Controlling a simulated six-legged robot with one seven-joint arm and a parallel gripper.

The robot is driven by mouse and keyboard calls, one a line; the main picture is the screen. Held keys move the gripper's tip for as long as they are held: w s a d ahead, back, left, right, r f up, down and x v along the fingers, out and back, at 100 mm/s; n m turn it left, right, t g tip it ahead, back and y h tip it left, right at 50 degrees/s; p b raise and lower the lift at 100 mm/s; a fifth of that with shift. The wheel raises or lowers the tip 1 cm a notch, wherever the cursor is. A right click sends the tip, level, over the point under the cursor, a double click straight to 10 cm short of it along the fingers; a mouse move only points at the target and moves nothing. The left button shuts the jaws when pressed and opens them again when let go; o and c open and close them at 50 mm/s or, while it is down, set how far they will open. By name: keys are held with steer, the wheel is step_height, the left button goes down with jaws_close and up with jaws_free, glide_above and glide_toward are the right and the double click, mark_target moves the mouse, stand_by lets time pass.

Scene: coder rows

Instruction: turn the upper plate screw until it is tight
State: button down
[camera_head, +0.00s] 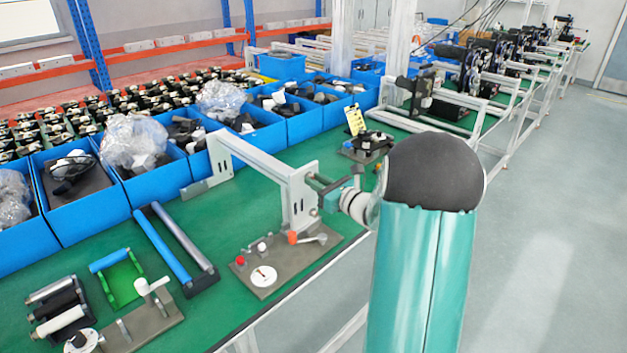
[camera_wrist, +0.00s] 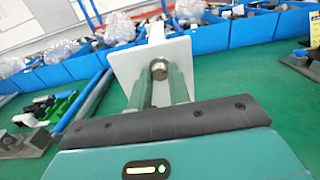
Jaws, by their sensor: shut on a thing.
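A white bracket with an upright end plate (camera_head: 298,200) stands on the green bench. The plate also fills the upper middle of the wrist view (camera_wrist: 128,72). The metal plate screw (camera_wrist: 159,68) has a round, brownish head and stands out from the plate's face. My gripper (camera_wrist: 160,84) has its two green fingers on either side of the screw head, shut on it. In the head view my gripper (camera_head: 324,192) reaches the plate's right side from the right; the fingers and screw are small there, and the screw's depth in the plate cannot be told.
A grey base with a white dial (camera_head: 263,276) and red knobs lies below the plate. Blue bins (camera_head: 87,203) line the back of the bench. A small black fixture (camera_head: 367,146) stands behind my wrist. Blue and grey rollers (camera_head: 165,245) lie left. Open floor is at right.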

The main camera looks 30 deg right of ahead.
steer(key=m, duration=0.5)
steer(key=c, duration=1.4)
jaws_free()
steer(key=shift+c, duration=0.2)
steer(key=n, duration=0.9)
steer(key=shift+n, duration=0.4)
